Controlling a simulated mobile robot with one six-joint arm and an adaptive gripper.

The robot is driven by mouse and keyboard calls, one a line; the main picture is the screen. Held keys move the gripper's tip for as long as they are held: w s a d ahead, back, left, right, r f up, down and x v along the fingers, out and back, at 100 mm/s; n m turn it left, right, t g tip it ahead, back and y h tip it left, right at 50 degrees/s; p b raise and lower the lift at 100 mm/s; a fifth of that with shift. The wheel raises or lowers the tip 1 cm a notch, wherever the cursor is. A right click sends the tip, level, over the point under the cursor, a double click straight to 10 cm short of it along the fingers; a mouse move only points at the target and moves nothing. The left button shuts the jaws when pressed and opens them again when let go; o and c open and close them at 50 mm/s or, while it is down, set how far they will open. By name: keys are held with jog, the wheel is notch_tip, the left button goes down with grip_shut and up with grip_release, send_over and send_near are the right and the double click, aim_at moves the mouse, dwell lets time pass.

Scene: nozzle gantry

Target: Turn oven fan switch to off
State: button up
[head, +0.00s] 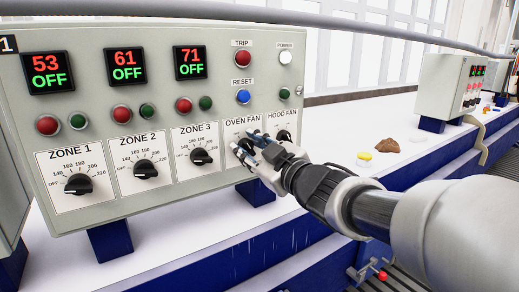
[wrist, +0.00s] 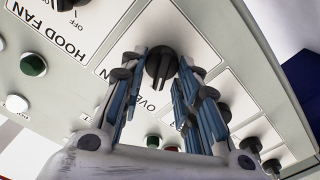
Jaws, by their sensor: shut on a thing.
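The oven fan switch (wrist: 161,62) is a black knob on a white label plate, between my finger tips in the wrist view. In the head view the knob (head: 244,148) is mostly covered by my fingers, under the OVEN FAN label. My gripper (wrist: 166,72) is shut on this knob, with one blue-grey finger on each side. My gripper (head: 253,141) reaches in from the right in the head view. The off mark of this switch is hidden, so I cannot tell which position the knob points to.
The hood fan switch (head: 283,137) is close at the right of my gripper. The blue reset button (head: 243,97) and red trip button (head: 243,58) are above. Three zone knobs, including zone 3 (head: 202,156), are at the left. The white table (head: 330,140) has small items farther right.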

jog(key=o, duration=1)
jog(key=v, duration=1.2)
